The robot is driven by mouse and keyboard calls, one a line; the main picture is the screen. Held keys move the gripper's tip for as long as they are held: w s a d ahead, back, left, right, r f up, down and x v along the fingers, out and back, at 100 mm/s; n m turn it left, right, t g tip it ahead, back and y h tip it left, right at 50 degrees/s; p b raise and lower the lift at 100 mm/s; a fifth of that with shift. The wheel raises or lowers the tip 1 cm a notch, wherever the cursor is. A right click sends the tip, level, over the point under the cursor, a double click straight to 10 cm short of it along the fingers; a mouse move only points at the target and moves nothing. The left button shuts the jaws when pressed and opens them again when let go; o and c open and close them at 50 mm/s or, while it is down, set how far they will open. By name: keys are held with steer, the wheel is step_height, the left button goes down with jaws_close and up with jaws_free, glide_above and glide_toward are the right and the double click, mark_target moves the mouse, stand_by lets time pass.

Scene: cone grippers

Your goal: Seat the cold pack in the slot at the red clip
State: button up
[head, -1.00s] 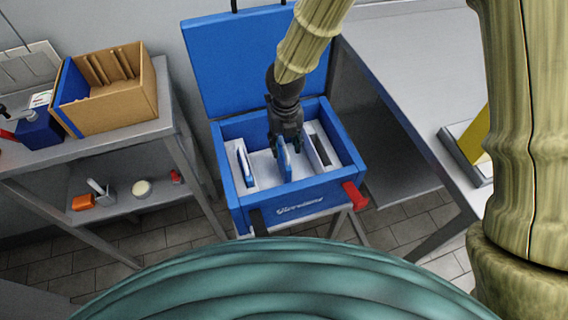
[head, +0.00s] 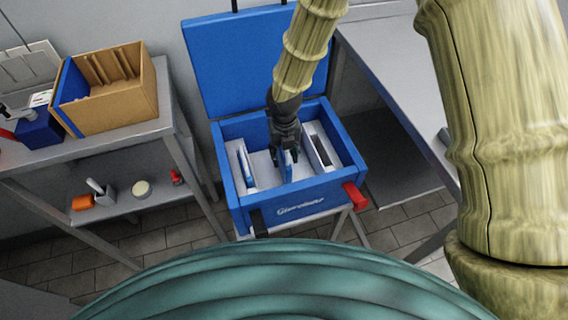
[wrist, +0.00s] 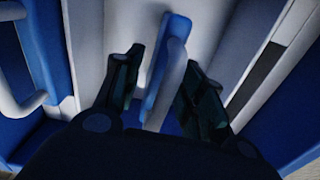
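The cold pack (head: 287,165), a thin blue slab with a pale handle, stands on edge in the middle of the open blue cooler (head: 240,205). It also shows in the wrist view (wrist: 163,75). My gripper (head: 287,150) is down in the cooler with its fingers on either side of the pack. In the wrist view my gripper (wrist: 163,85) looks open, with a gap at the left finger; the right finger is close to the pack. The red clip (head: 355,196) is at the cooler's front right corner. A dark slot (head: 322,150) in a white holder lies on that side and looks empty.
Another blue and white pack (head: 245,165) sits in the left holder. A black clip (head: 258,222) is at the front left. The raised lid (head: 235,65) stands behind. A shelf with a cardboard box (head: 115,100) is left; a grey table (head: 385,50) is right.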

jaws_close()
